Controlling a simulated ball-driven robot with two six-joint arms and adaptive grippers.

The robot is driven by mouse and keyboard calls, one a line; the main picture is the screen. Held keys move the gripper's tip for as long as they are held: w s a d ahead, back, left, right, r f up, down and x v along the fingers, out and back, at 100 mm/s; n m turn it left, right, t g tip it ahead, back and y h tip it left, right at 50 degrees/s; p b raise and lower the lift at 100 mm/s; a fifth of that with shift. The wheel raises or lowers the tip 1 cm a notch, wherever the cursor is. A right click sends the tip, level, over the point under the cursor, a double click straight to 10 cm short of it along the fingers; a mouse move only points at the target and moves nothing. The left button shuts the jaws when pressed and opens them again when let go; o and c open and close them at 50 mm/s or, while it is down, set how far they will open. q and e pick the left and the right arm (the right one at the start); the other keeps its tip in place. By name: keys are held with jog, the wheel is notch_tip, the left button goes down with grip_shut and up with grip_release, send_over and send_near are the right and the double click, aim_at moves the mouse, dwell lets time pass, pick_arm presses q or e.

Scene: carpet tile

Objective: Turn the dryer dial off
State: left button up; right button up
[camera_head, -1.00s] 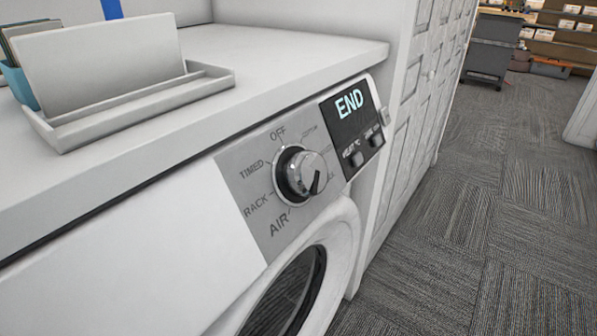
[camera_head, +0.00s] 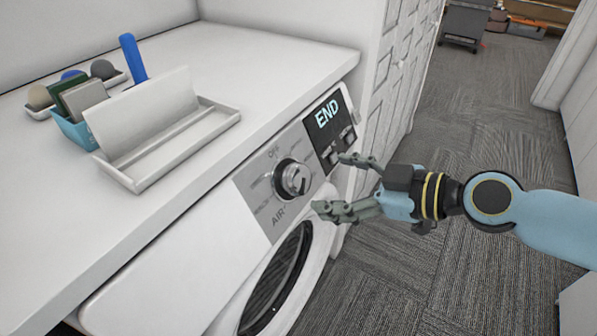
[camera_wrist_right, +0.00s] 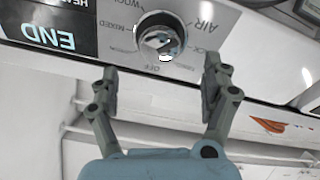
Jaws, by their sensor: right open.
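The dryer (camera_head: 170,270) is white, with a grey panel holding a round silver dial (camera_head: 293,179). The dial's pointer is turned to the lower right, away from the OFF label at the top. The dark display (camera_head: 327,114) reads END. My right gripper (camera_head: 338,184) comes in from the right, open and empty, in front of the panel and just right of the dial. In the right wrist view the dial (camera_wrist_right: 160,37) lies beyond and between the spread fingertips (camera_wrist_right: 162,75), with no contact visible. My left gripper is not in view.
On the white countertop (camera_head: 250,60) are a white tray (camera_head: 190,140) with a white upright panel, a small blue holder (camera_head: 78,130) and a blue upright item (camera_head: 133,58). Grey carpet (camera_head: 470,140) is open to the right, beside a panelled white cabinet (camera_head: 385,75).

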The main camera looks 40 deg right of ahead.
aim_at(304, 180)
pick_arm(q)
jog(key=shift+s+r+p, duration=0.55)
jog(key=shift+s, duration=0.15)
pick_arm(e)
jog(key=x, duration=0.8)
jog(key=c, duration=1.2)
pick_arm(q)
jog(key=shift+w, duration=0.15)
pick_arm(e)
jog(key=shift+o, duration=0.2)
